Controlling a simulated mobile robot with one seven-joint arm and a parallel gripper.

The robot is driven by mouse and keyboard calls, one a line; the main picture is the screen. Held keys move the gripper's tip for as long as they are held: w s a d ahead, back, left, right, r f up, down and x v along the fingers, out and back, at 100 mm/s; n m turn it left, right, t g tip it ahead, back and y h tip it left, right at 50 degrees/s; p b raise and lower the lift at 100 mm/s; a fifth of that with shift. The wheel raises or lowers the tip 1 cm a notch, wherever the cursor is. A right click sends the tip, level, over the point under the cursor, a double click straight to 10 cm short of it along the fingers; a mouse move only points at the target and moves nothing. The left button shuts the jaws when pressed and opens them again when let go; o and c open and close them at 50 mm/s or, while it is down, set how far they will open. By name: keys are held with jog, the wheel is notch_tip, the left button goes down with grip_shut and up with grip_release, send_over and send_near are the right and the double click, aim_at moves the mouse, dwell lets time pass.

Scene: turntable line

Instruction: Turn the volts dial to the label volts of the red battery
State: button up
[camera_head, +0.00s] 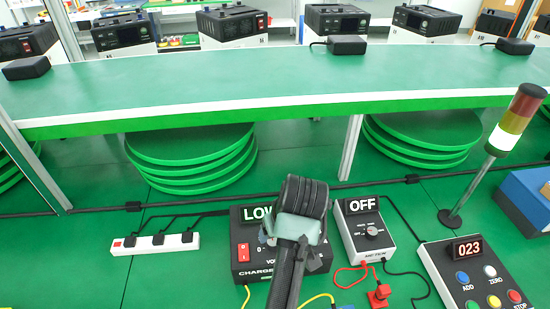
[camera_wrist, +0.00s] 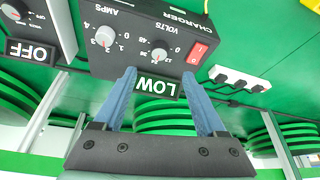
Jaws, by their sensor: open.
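The black charger (camera_head: 242,266) stands on the green bench, partly hidden by my arm in the head view. In the wrist view its face is upside down, with the grey volts dial (camera_wrist: 158,55), the amps dial (camera_wrist: 106,36) and a display reading LOW (camera_wrist: 156,85). The dial's exact setting is too small to read. My gripper (camera_wrist: 159,74) is open, with blue fingers on either side of the display and pointing at the charger face. The volts dial shows between the fingertips, not gripped. I cannot make out a red battery or its label.
The red switch (camera_wrist: 196,53) is beside the volts dial. A meter reading OFF (camera_head: 366,228) stands right of the charger, with red and black leads. Further right are a button box reading 023 (camera_head: 468,275) and a signal lamp (camera_head: 515,120). A power strip (camera_head: 155,243) lies left.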

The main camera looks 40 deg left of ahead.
jog(key=x, duration=1)
jog(key=shift+w+a, duration=0.1)
grip_shut()
